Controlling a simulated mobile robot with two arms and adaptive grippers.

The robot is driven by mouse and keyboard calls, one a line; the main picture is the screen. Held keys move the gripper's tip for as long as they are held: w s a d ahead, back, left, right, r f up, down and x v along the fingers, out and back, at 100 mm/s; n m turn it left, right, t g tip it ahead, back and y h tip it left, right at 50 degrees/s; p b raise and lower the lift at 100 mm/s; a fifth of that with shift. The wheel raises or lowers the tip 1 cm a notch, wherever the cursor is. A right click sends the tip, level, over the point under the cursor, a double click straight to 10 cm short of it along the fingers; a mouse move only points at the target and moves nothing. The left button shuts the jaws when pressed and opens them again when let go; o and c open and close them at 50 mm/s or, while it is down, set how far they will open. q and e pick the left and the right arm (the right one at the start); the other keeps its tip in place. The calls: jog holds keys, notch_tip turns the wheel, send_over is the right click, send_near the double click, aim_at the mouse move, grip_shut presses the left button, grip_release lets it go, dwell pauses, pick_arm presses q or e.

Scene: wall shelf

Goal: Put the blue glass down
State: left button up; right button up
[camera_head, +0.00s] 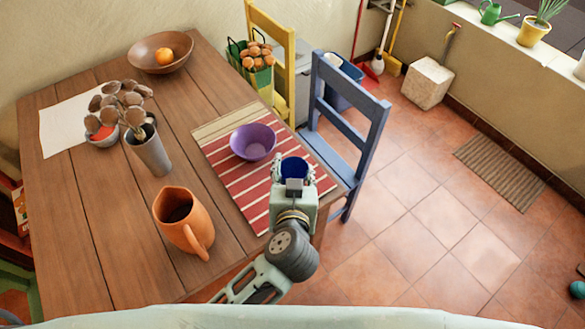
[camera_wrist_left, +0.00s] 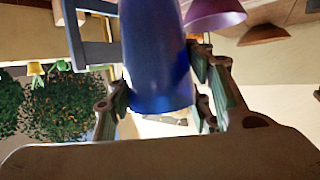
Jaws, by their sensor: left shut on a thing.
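The blue glass (camera_head: 294,168) is in my left gripper (camera_head: 292,179), over the red striped placemat (camera_head: 218,159) near the right edge of the table. In the left wrist view the blue glass (camera_wrist_left: 157,60) fills the middle, with the fingers of my left gripper (camera_wrist_left: 160,92) closed on both its sides. A purple bowl (camera_head: 253,141) stands on the placemat, just behind and left of the glass. I cannot tell whether the glass touches the mat. My right gripper is in neither view.
An orange pitcher (camera_head: 180,222) stands on the wooden table (camera_head: 112,235) left of my arm. A grey vase (camera_head: 150,154) and a wooden bowl (camera_head: 144,53) with an orange are farther back. A blue chair (camera_head: 345,88) stands close to the table's right edge.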

aim_at(297, 170)
pick_arm(q)
jog(key=x, duration=0.4)
jog(key=shift+d+f, duration=0.25)
jog(key=shift+f, duration=0.05)
jog(key=shift+w+d+f, duration=0.1)
jog(key=shift+w+f, duration=0.6)
jog(key=shift+w, duration=0.05)
notch_tip(297, 170, down, 3)
jog(key=shift+f+b, duration=0.2)
jog(key=shift+b, duration=0.35)
jog(key=shift+f, duration=0.1)
jog(key=o, duration=0.9)
jog(key=shift+o, duration=1.2)
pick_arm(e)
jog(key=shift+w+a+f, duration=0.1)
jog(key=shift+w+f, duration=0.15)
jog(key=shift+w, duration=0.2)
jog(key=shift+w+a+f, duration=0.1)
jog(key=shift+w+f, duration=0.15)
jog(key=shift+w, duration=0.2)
